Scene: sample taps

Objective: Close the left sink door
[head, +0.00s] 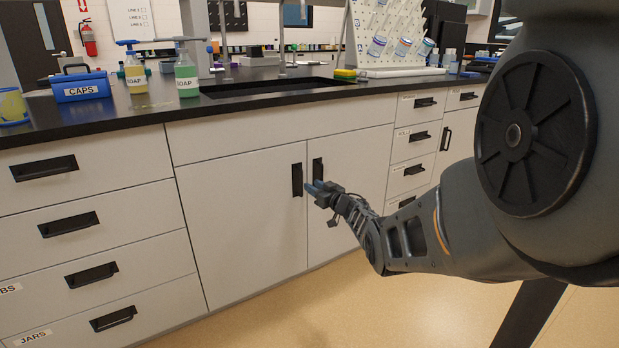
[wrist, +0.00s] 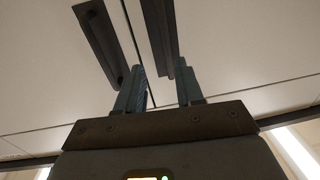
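The left sink door (head: 243,221) is a pale grey panel under the sink. It looks flush with the cabinet front. Its black vertical handle (head: 297,180) is near its right edge and shows at the upper left in the wrist view (wrist: 100,45). The right sink door (head: 350,160) also looks flush, with its own black handle (head: 318,169). My gripper (head: 316,187) is at the lower end of the right door's handle, just right of the seam. In the wrist view my gripper (wrist: 160,72) has its fingers apart, nothing held. I cannot tell whether a finger touches the handle.
Drawers with black handles (head: 68,224) flank the doors on the left, and more drawers (head: 413,134) on the right. The black countertop (head: 130,115) overhangs above, with soap bottles (head: 187,76) and a blue caps box (head: 81,86). The floor (head: 300,310) in front is clear.

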